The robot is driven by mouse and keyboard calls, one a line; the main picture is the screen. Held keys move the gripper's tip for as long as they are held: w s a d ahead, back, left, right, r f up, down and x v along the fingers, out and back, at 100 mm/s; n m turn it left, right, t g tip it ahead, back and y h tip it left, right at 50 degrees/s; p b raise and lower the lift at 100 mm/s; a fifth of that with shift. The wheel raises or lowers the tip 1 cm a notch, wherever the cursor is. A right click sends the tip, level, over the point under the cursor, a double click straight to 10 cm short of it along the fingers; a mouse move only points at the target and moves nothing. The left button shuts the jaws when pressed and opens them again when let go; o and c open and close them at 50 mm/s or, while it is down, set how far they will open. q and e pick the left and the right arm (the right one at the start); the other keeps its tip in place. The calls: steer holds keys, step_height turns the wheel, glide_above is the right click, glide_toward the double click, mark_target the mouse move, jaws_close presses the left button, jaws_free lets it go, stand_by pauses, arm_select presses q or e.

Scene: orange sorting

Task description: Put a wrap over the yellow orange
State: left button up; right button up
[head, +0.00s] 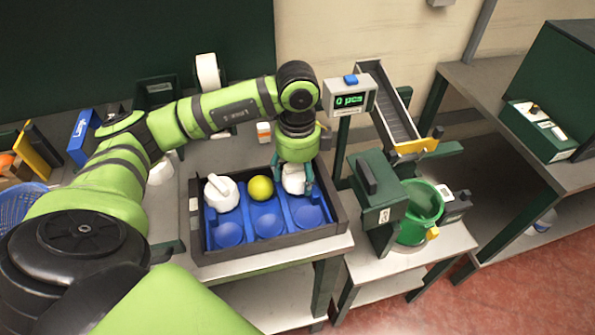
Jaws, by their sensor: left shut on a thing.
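The yellow orange (261,188) sits uncovered in the back middle cup of the blue tray (248,214). My left gripper (293,188) points down over the back right cup, just right of the yellow orange. It is shut on a white wrap (293,176), partly hidden by the fingers. I cannot tell whether anything is under this wrap. Another white wrap (221,193) with a raised tip stands in the back left cup; what is beneath it is hidden. The front cups look empty. My right gripper is not in view.
A dark crate rim (272,246) surrounds the tray. To the right stand a counter display (350,100) reading 0 pcs, a sloped chute (388,108) and a green bucket (420,213). A small white-and-orange bottle (264,133) stands behind the tray. A blue basket (22,203) is at far left.

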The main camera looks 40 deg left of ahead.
mark_target(297, 165)
arm_select(q)
steer(key=o, duration=0.8)
steer(key=shift+o, duration=0.5)
steer(key=shift+r+p, duration=3)
steer(key=shift+r, duration=1)
steer(key=shift+f, duration=0.1)
